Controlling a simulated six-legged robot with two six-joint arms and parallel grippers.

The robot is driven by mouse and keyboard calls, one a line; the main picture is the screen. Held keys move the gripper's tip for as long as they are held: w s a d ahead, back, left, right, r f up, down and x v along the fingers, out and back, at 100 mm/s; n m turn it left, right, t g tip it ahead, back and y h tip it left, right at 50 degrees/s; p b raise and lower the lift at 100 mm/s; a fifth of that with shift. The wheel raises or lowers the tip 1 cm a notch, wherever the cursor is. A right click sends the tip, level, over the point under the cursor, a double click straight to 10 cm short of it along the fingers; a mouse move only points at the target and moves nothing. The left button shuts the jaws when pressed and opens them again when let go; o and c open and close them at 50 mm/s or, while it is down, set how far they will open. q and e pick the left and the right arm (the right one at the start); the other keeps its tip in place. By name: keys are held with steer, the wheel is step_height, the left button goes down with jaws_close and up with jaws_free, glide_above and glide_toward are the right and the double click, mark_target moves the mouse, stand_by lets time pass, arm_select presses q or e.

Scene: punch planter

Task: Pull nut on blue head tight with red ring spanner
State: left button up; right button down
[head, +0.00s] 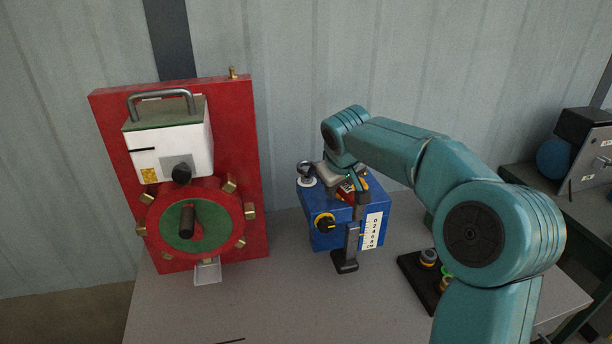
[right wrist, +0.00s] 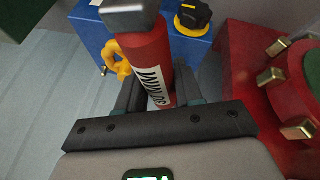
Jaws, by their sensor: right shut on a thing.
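My left gripper is not in view.
A red panel (head: 250,150) with a white box and a green dial stands left of the blue head. A dark post with a black foot (head: 344,262) stands before the blue head. A black tray (head: 416,278) with small parts lies right.

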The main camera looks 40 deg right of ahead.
steer(key=shift+r+p, duration=2.7)
steer(key=shift+r, duration=0.7)
steer(key=shift+f, duration=0.1)
steer(key=shift+s, duration=0.1)
